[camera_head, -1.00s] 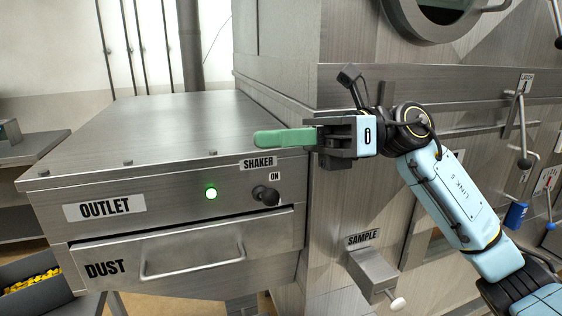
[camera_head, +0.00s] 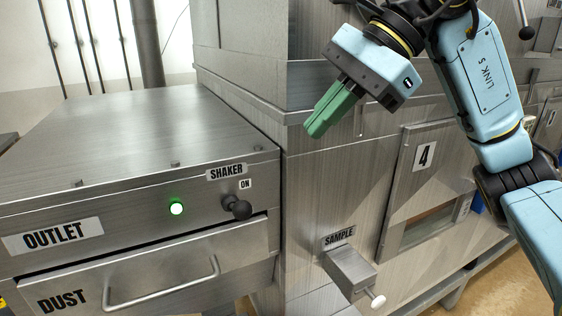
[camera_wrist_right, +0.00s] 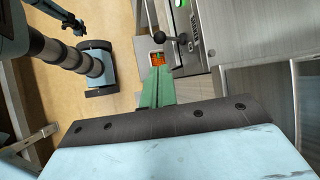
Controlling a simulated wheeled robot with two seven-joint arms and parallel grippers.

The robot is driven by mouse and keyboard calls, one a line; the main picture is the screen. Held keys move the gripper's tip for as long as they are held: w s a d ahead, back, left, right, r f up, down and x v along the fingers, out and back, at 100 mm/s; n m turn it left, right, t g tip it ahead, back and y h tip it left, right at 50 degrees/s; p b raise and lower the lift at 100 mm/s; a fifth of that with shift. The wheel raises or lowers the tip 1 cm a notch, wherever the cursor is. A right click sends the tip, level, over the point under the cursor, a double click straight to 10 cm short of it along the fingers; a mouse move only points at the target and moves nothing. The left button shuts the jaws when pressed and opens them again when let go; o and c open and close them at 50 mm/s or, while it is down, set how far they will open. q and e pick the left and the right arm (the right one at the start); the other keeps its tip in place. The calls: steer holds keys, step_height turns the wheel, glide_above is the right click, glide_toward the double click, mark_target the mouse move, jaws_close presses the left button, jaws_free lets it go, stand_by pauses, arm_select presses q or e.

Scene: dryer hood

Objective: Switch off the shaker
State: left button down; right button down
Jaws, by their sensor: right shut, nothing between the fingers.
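The shaker knob (camera_head: 236,207) is a black ball-ended lever on the front of the steel outlet box, below the SHAKER label (camera_head: 227,171) and beside the ON label (camera_head: 245,184). A green lamp (camera_head: 177,208) glows to its left. The knob also shows in the right wrist view (camera_wrist_right: 168,38), beyond the fingertips. My right gripper (camera_head: 318,128) has green fingers, shut and empty, pointing down and left. It is up and to the right of the knob, apart from it. In the right wrist view the green fingers (camera_wrist_right: 155,90) lie together. My left gripper is out of view.
The DUST drawer (camera_head: 150,285) with its bar handle is below the knob. A SAMPLE block (camera_head: 350,272) with a white-tipped rod sticks out to the right. A panel marked 4 (camera_head: 422,157) is farther right. Space in front of the knob looks clear.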

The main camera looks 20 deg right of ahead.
mark_target(248, 203)
steer(key=p+x, duration=0.1)
steer(key=x, duration=1.2)
steer(key=shift+a+f, duration=0.2)
